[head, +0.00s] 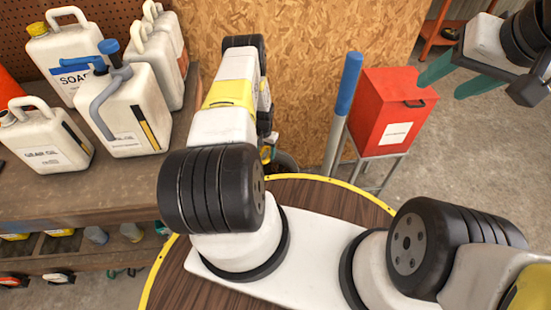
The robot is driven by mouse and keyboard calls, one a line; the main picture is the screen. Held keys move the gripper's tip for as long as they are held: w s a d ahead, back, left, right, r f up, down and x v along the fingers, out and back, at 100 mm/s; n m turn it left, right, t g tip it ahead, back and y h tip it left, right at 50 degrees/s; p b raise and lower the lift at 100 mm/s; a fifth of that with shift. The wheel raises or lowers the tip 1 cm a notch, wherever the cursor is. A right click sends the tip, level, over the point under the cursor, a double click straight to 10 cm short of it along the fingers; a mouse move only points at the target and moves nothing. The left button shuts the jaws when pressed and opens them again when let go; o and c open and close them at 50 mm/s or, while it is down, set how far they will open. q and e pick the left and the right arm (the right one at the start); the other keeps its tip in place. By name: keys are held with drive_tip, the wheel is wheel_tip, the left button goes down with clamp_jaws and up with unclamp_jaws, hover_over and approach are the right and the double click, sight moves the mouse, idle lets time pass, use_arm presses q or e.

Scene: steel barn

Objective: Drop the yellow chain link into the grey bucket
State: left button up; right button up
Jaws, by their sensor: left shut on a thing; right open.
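My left arm reaches away from me up the middle of the head view, and its links cover most of my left gripper (270,142).
A wooden bench (95,195) with several white jugs stands on the left. A red box (392,112) on a metal stand and a blue-topped post (349,85) are beyond my arm. An orange stand (440,30) is farther back. Concrete floor is clear on the right.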

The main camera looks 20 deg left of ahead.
use_arm(q)
drive_tip(key=shift+w+a+f, duration=0.1)
drive_tip(key=shift+a+f, duration=0.1)
drive_tip(key=shift+f, duration=1.55)
drive_tip(key=shift+a+f, duration=0.15)
drive_tip(key=shift+f, duration=1.6)
drive_tip(key=o, duration=1.6)
wheel_tip(320, 180, up, 8)
drive_tip(key=shift+f, duration=0.1)
